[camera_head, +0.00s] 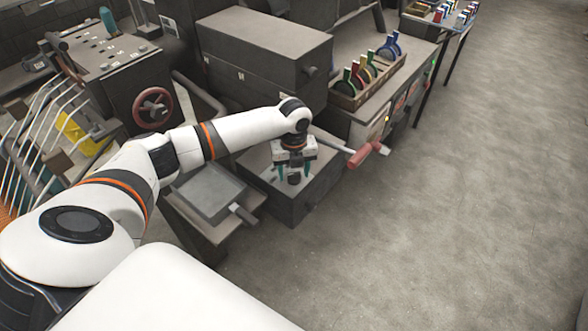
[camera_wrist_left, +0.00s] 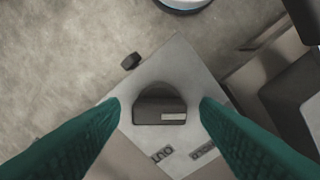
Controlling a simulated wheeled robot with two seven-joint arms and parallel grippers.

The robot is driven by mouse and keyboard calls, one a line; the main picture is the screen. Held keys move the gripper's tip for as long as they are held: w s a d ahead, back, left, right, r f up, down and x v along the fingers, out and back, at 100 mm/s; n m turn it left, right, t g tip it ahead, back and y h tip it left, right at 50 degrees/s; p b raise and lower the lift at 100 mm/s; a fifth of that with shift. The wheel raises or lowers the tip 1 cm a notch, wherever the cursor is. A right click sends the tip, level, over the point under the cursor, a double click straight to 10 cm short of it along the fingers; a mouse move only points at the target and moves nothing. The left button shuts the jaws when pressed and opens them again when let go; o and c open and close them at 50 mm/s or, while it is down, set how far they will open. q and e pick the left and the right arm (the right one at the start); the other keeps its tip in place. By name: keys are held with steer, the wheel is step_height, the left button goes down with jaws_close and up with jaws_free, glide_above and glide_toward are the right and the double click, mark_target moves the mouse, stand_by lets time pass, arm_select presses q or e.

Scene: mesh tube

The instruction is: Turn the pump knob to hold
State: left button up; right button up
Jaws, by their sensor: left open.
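The pump knob (camera_wrist_left: 160,104) is a dark, round-based grip knob on top of a grey box. It carries a white bar at its right end in the left wrist view. Two labels are beside it; one (camera_wrist_left: 162,156) looks like upside-down "OUT", and the other (camera_wrist_left: 203,152) is too small to read surely. My left gripper (camera_wrist_left: 160,112) is open, with one green finger on each side of the knob and gaps visible. In the head view, my left gripper (camera_head: 295,172) points down over the grey box (camera_head: 315,190). My right gripper is not in view.
A red-handled lever (camera_head: 365,154) sticks out right of the box. A flat grey pan (camera_head: 208,195) is at its left. A red handwheel (camera_head: 152,107) and a wooden rack (camera_head: 366,82) of coloured rings stand behind. The floor at right is clear.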

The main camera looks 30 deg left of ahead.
arm_select(q)
steer(key=shift+c, duration=0.6)
steer(key=c, duration=0.9)
steer(key=shift+o, duration=0.2)
steer(key=shift+r+m, duration=0.1)
steer(key=shift+m, duration=0.2)
steer(key=shift+m+p, duration=0.35)
steer(key=shift+m, duration=0.25)
steer(key=shift+m+p, duration=0.35)
steer(key=shift+m, duration=0.85)
steer(key=m, duration=0.5)
steer(key=shift+w+m, duration=0.1)
steer(key=shift+m, duration=0.2)
